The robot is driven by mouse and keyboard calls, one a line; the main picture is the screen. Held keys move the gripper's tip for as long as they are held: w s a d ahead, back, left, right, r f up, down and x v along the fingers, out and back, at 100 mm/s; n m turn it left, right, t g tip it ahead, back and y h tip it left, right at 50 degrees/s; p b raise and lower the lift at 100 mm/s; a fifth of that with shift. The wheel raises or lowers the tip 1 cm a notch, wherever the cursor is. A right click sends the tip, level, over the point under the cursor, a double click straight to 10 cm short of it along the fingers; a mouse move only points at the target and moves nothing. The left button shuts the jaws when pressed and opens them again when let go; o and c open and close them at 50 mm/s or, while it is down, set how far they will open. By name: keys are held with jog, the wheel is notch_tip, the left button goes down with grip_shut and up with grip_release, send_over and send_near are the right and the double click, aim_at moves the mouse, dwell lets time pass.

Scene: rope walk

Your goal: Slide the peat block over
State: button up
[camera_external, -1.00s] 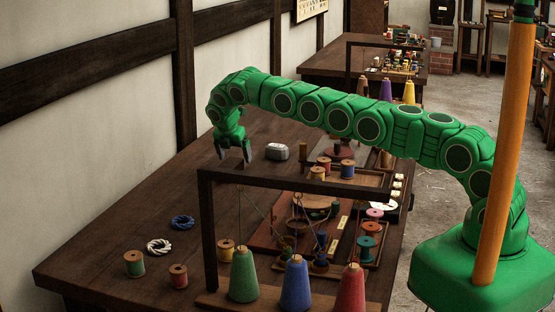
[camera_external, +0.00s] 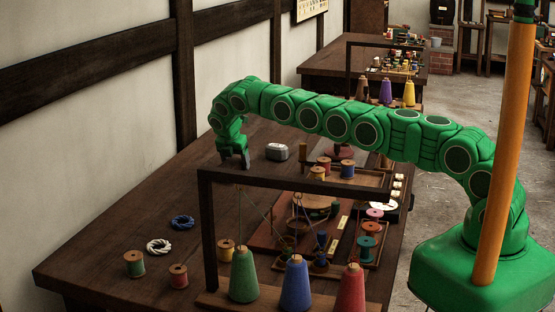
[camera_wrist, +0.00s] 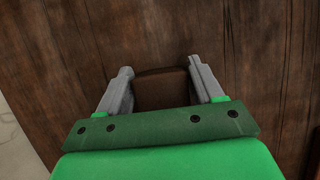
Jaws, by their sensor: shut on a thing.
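The peat block (camera_wrist: 162,89) shows in the wrist view as a dark brown block between my two grey fingers, with a finger against each side. My gripper (camera_wrist: 160,70) is shut on it, low over the dark wooden table. In the external view my gripper (camera_external: 234,162) points down at the table behind the dark frame's left corner. The block cannot be made out there, hidden by the fingers and the frame.
The dark frame (camera_external: 290,185) with thread cones is in front. Spools and two rope coils (camera_external: 160,246) lie at the front left. The table's left side (camera_external: 165,190) is largely clear.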

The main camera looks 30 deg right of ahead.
aim_at(214, 194)
jog(key=shift+s+a, duration=7.1)
jog(key=o, duration=1.2)
jog(key=shift+r, duration=0.1)
jog(key=v, duration=0.7)
jog(key=shift+s+a+r, duration=0.1)
jog(key=shift+r, duration=0.2)
